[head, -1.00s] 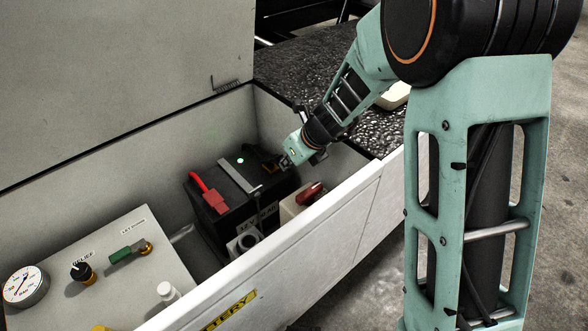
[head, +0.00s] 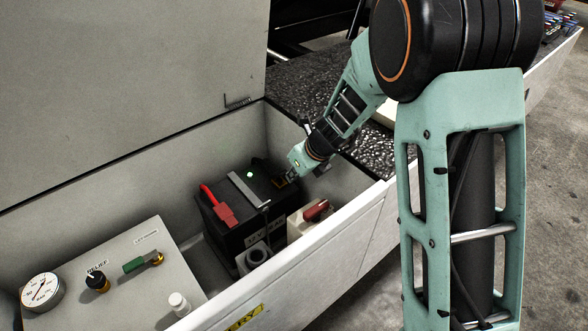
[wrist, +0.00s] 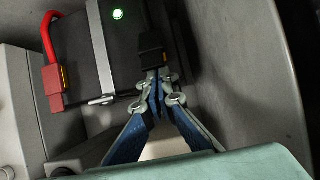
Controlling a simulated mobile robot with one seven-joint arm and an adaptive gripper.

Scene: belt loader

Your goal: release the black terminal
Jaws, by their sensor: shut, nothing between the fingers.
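The black terminal (wrist: 151,45) is a dark clamp with a small yellow mark, at the right end of the battery (wrist: 115,45) in the wrist view. In the head view the battery (head: 233,237) is a black box inside the open compartment, and the terminal is mostly hidden by my gripper. My gripper (wrist: 157,82) is shut and empty. Its tips are just below the terminal in the wrist view; whether they touch it I cannot tell. In the head view my gripper (head: 290,176) is at the battery's right end.
A red terminal (head: 224,214) with its red cable and a grey strap (head: 247,189) lie on the battery. A green light (head: 250,175) glows there. The compartment wall (wrist: 250,80) is close on the right of my gripper.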

